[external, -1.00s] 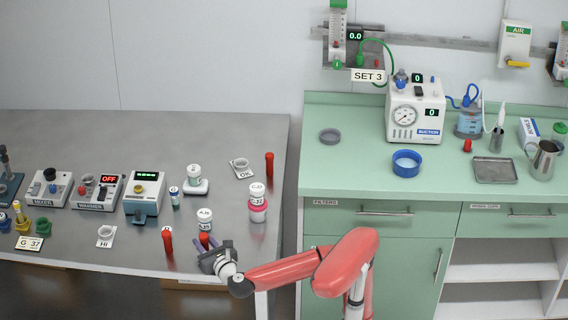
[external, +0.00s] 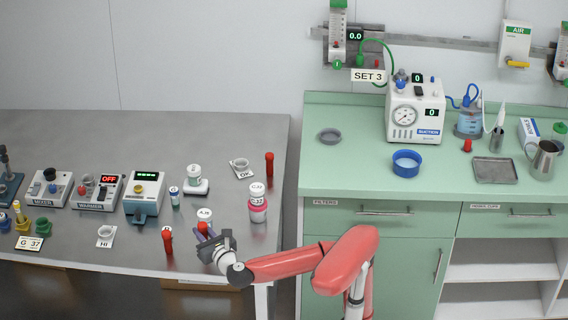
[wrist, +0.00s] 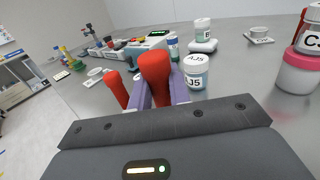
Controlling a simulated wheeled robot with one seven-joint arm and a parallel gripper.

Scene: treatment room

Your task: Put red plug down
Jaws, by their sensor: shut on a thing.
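A red plug (wrist: 156,72) stands upright between the purple fingers of my gripper (wrist: 158,98) in the wrist view. The gripper is shut on it. In the external view the held plug (external: 203,228) shows at the tips of my gripper (external: 205,240), over the front right part of the grey table (external: 130,247). Its lower end is hidden by the fingers, so I cannot tell whether it touches the table. A second red plug (external: 168,241) stands upright to its left, and a third (external: 269,165) stands farther back.
The AJ5 bottle (wrist: 195,73) is close behind and right of the held plug. The HI card with a cup (external: 105,236) lies to the left. Bare table lies between the HI card and the second plug.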

